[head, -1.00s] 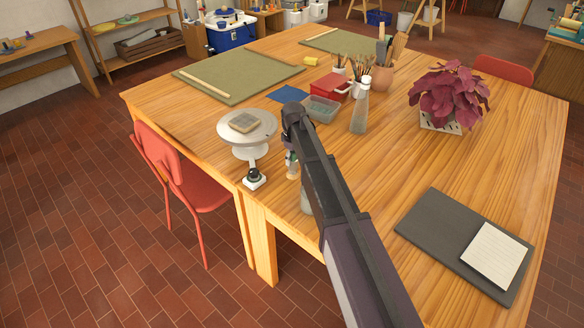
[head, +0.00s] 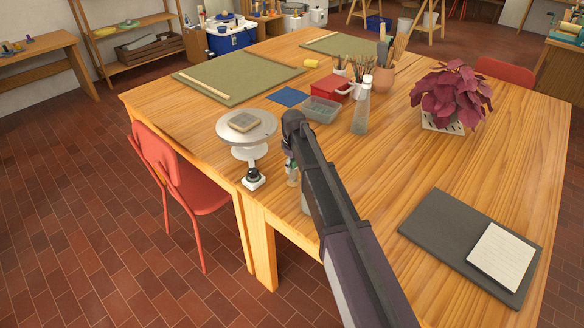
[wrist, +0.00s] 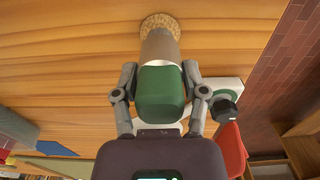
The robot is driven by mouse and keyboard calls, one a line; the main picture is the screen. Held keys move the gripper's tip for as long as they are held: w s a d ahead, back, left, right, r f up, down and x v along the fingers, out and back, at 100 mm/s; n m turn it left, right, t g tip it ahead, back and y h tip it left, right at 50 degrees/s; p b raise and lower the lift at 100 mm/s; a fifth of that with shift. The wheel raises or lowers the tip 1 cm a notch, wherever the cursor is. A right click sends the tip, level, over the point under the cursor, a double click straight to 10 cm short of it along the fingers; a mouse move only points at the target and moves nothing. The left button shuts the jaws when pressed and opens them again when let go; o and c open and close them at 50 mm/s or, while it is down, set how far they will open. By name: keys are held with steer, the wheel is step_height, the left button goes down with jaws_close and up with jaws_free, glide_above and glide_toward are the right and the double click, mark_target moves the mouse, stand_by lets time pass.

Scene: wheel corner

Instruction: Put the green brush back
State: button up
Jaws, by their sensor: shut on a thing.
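My gripper (wrist: 160,95) is shut on the green brush (wrist: 160,88), with one finger on each side of its green body. A grey collar and straw-coloured bristles extend from it toward the top of the wrist view, over the wooden table. In the head view my arm hides most of the gripper and brush; a small pale part shows below the arm's end, near the table's front edge. Whether the bristles touch the table cannot be told. Cups of brushes (head: 340,70) stand at the back of the table.
A potter's wheel (head: 232,139) with a small block on top stands left of my gripper, beside a white base with a black knob (head: 253,177). A clear bottle (head: 360,115), grey tub (head: 318,112) and red box (head: 336,88) stand behind.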

steer(key=shift+f, duration=0.1)
steer(key=o, duration=1.2)
steer(key=shift+c, duration=0.2)
step_height(320, 180, up, 12)
steer(key=p, duration=1.2)
stand_by(0.4)
steer(key=s+d+m, duration=1)
steer(key=s+d, duration=1.2)
steer(key=s, duration=0.4)
steer(key=shift+d+m, duration=0.25)
steer(key=shift+m, duration=0.05)
